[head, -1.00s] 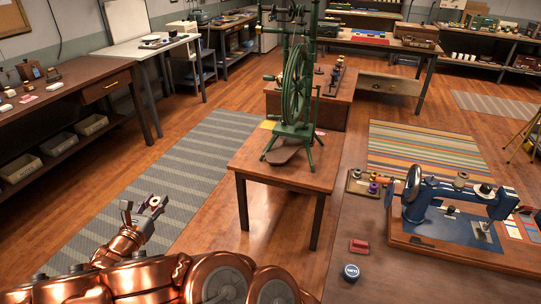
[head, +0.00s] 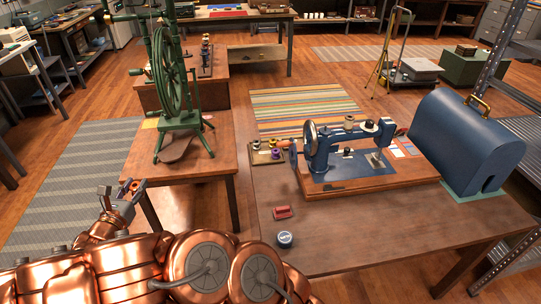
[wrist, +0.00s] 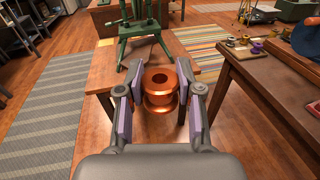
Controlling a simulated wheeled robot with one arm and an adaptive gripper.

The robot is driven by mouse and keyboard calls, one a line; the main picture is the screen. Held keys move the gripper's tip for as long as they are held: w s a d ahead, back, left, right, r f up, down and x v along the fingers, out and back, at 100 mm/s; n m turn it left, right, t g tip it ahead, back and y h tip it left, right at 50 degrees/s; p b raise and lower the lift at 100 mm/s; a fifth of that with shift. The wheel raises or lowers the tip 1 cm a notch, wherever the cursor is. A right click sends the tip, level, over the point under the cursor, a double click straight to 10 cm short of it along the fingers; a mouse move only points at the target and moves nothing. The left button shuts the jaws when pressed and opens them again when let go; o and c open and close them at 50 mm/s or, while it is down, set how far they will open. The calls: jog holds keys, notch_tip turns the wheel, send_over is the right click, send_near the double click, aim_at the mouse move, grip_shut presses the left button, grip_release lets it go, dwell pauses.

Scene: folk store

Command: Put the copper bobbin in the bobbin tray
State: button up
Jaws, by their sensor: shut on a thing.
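My gripper (head: 132,190) is at the lower left of the head view, over the floor in front of the spinning wheel's table. In the wrist view the copper bobbin (wrist: 160,90) sits upright between the two purple-padded fingers, and my gripper (wrist: 160,110) is shut on it. In the head view the bobbin is small and mostly hidden by the fingers. The bobbin tray (head: 266,154) lies on the sewing table, left of the blue sewing machine, with several small bobbins in it. My gripper is well to the left of the tray and apart from it.
The blue sewing machine (head: 345,150) stands on the sewing table (head: 370,225). A red object (head: 283,212) and a round blue tin (head: 284,239) lie near its front left. A green spinning wheel (head: 168,90) stands on a small table (head: 205,160). A blue cover (head: 467,140) stands right.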

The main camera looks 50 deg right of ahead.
jog(key=w+d+f+m+g+h+b, duration=0.1)
jog(key=w+d+f+b, duration=0.2)
jog(key=d+f+b, duration=0.15)
jog(key=w+d+f+m+g+b, duration=0.1)
jog(key=w+d+f+b, duration=0.15)
jog(key=d+b, duration=0.35)
jog(key=m+g+h+b, duration=0.35)
jog(key=g+b, duration=0.35)
jog(key=b, duration=1.8)
send_over(259, 159)
jog(key=shift+m+y, duration=0.45)
notch_tip(259, 159, down, 10)
jog(key=b, duration=0.4)
jog(key=shift+d+r, duration=0.1)
jog(key=o, duration=1.1)
